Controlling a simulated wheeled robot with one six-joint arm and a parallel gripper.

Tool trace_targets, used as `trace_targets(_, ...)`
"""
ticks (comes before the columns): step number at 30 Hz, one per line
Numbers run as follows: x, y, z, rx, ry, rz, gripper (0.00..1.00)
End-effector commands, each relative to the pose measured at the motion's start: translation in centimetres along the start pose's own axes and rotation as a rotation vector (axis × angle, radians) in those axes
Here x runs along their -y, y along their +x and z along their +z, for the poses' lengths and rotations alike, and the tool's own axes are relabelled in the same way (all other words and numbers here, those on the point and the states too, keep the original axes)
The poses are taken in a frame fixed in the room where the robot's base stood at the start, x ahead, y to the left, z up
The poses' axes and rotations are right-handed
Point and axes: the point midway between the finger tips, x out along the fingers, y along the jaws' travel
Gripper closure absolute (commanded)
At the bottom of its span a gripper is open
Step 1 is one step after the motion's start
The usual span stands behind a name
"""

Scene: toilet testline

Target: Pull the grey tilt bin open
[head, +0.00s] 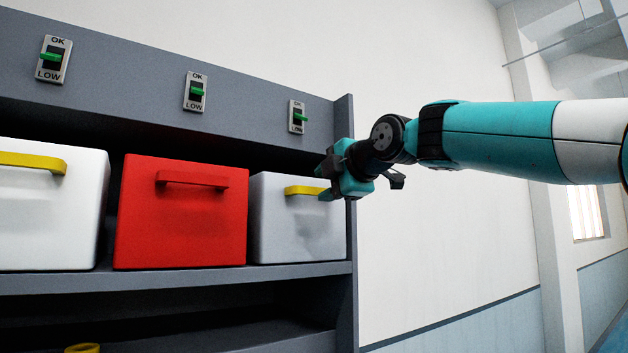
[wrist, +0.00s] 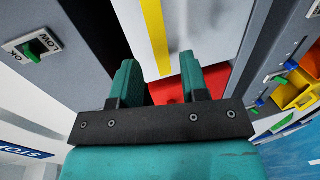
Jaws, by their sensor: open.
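The grey tilt bin (head: 300,230) is at the right end of the shelf in the head view, its front upright and closed. Its yellow handle (head: 303,190) runs across the upper front. My gripper (head: 324,182) is open at the right end of this handle, with its fingers pointing left. In the wrist view, the gripper (wrist: 160,68) shows its two teal fingers apart. The yellow handle (wrist: 155,35) runs toward the gap between them, over the pale bin front (wrist: 200,25). I cannot tell whether the fingers touch the handle.
A red bin (head: 180,230) with a red handle stands left of the grey bin, and a white bin (head: 50,225) with a yellow handle is further left. Switches marked OK and LOW (head: 297,117) sit above. The shelf's side panel (head: 345,125) is close to my gripper.

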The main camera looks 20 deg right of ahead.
Motion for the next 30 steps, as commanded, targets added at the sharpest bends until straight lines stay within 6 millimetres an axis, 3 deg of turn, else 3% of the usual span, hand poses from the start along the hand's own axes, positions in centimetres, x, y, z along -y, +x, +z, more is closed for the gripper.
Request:
trace_targets(3, -0.4, 2.2, -0.1, -0.002, 0.001, -0.002, 0.59)
trace_targets(9, -0.2, 4.5, -0.1, -0.002, 0.0, 0.0, 0.59)
trace_targets(20, 0.0, 5.0, 0.0, -0.001, 0.001, 0.001, 0.59)
trace_targets(26, 0.0, 5.0, 0.0, 0.0, 0.001, 0.001, 1.0)
trace_targets(30, 0.0, 5.0, 0.0, 0.0, 0.001, 0.001, 1.0)
